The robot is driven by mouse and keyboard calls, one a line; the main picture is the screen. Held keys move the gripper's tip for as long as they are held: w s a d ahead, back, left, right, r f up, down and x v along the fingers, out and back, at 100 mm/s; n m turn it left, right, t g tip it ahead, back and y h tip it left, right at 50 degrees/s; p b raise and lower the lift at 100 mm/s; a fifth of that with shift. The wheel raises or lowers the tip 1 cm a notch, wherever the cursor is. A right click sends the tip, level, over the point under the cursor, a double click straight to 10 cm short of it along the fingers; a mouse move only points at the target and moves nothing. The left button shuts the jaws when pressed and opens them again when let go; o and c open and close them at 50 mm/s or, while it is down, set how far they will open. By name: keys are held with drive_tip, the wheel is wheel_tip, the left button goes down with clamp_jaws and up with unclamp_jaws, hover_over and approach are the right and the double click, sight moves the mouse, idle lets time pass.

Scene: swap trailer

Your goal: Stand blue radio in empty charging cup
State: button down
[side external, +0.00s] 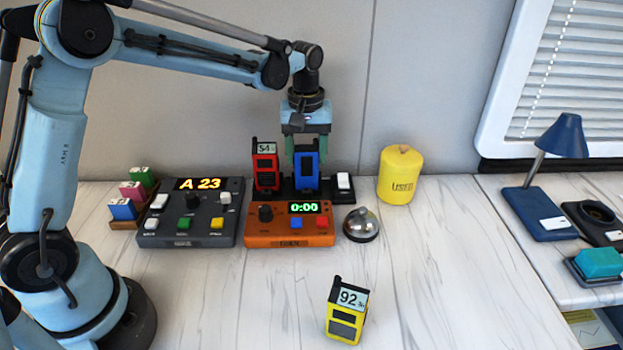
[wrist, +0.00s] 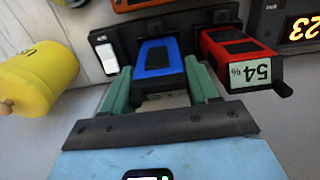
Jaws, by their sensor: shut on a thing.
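The blue radio (side external: 306,172) stands upright at the black charging rack (side external: 325,186), just right of the red radio (side external: 265,168). My gripper (side external: 306,156) points down, its green fingers shut on the blue radio's two sides. In the wrist view, the blue radio (wrist: 158,62) lies between the fingers (wrist: 160,80), beside the red radio (wrist: 243,58) marked 54. The radio's foot is at cup height, but the orange box partly hides the rack's front, so I cannot tell whether it is fully seated. A yellow radio (side external: 347,311) marked 92 stands on the front table.
An orange timer box (side external: 290,232) stands in front of the rack, with a grey control box (side external: 190,222) to its left. A silver bell (side external: 361,225) and yellow canister (side external: 400,176) are to the right.

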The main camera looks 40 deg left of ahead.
drive_tip(key=shift+f, duration=0.1)
drive_tip(key=c, duration=0.6)
unclamp_jaws()
drive_tip(key=shift+o, duration=0.2)
drive_tip(key=shift+r, duration=5.55)
drive_tip(key=shift+s, duration=0.1)
